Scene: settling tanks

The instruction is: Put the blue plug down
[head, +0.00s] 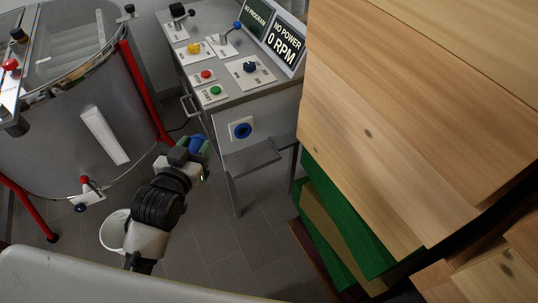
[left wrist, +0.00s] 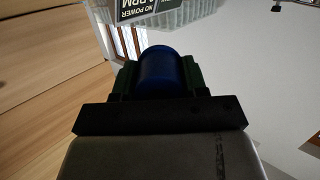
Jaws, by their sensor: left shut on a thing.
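The blue plug (head: 197,144) is held in my left gripper (head: 189,148), in front of the grey control cabinet. In the left wrist view the blue plug (left wrist: 162,70) sits between the two dark green fingers of my left gripper (left wrist: 160,78). A round blue socket (head: 242,131) on a white plate is on the cabinet's front, to the right of the plug and apart from it. A small grey shelf (head: 251,158) juts out below the socket. My right gripper is not in view.
The control cabinet (head: 262,100) carries buttons, levers and a display reading "NO POWER 0 RPM" (head: 285,48). A steel tank (head: 75,130) with red legs stands at left. Stacked wooden boxes (head: 400,120) fill the right. A white bucket (head: 114,232) stands on the floor. Floor (head: 240,245) shows clear between.

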